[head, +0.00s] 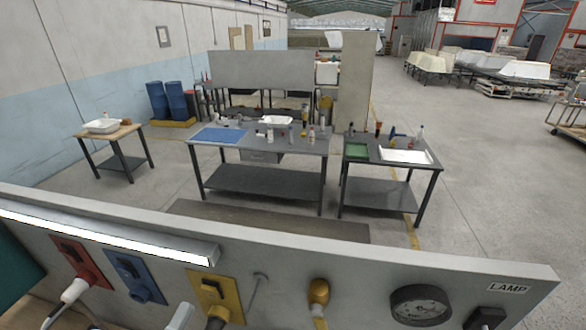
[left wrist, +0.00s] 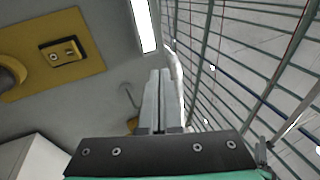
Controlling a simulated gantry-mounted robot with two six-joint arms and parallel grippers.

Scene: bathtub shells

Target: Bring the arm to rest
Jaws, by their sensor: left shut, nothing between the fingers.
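My left gripper (head: 180,316) shows only as a grey tip at the bottom edge of the head view, in front of the light grey panel (head: 400,262). In the left wrist view the two grey fingers of the left gripper (left wrist: 157,75) lie side by side, shut and empty. They point along the panel, towards its bright lamp strip (left wrist: 143,24). I cannot tell how far they are from the panel. My right gripper is in neither view.
The panel carries a red socket (head: 80,262), a blue socket (head: 134,277), a yellow socket (head: 214,296), a hook (head: 260,284) and a gauge (head: 421,305). A wire rack (left wrist: 255,60) fills the right of the wrist view. Workbenches (head: 262,143) stand beyond the panel.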

